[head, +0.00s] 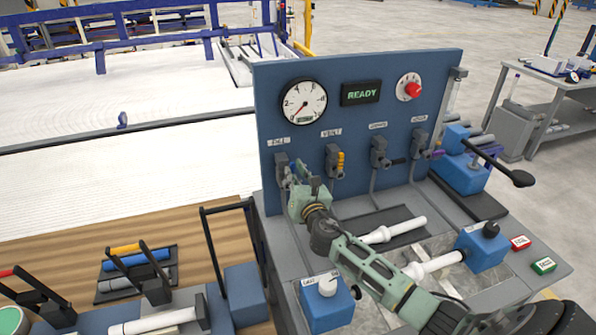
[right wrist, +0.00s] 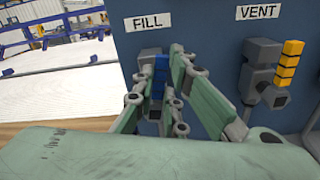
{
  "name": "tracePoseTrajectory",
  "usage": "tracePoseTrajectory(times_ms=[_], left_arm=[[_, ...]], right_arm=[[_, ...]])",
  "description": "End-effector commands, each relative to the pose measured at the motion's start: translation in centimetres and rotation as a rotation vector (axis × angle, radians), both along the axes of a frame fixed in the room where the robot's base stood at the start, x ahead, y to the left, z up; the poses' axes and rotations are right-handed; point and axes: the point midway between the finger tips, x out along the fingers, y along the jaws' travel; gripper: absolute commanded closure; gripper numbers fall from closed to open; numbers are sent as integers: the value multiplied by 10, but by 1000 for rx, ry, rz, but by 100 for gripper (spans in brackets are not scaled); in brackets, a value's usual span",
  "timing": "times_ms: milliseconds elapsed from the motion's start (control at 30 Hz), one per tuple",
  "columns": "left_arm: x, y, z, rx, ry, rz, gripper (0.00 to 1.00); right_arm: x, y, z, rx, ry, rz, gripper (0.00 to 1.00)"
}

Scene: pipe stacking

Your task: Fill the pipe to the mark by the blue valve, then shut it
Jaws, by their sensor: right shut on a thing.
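The blue valve handle (right wrist: 160,76) stands upright on the valve under the FILL label, at the left of the blue panel (head: 370,75). My right gripper (head: 300,175) is at this valve, its fingers shut around the blue handle, as the right wrist view (right wrist: 166,88) shows. The fingers hide part of the handle. A white pipe (head: 395,230) lies on the bench in front of the panel. A clear upright tube (head: 453,98) stands at the panel's right edge; its level and any mark are too small to tell. My left gripper is not in view.
The VENT valve with a yellow handle (head: 340,162) is close to the right of my gripper. The gauge (head: 303,101) needle points low left; the display (head: 361,93) reads READY. Blue clamps (head: 328,302) and red and green buttons (head: 543,265) are on the bench.

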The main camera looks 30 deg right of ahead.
Motion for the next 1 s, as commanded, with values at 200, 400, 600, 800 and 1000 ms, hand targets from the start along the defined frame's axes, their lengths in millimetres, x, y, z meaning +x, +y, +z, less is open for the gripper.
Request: tracePoseTrajectory(times_ms=[200,400,600,800,1000], left_arm=[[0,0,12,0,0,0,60],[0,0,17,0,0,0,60],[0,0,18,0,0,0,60],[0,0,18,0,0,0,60],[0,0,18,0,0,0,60]], right_arm=[[2,7,2,-135,34,0,100],[3,11,1,-210,52,0,100],[3,13,0,-242,61,1,100],[3,14,0,-250,63,1,100],[3,14,-1,-251,63,2,100]])
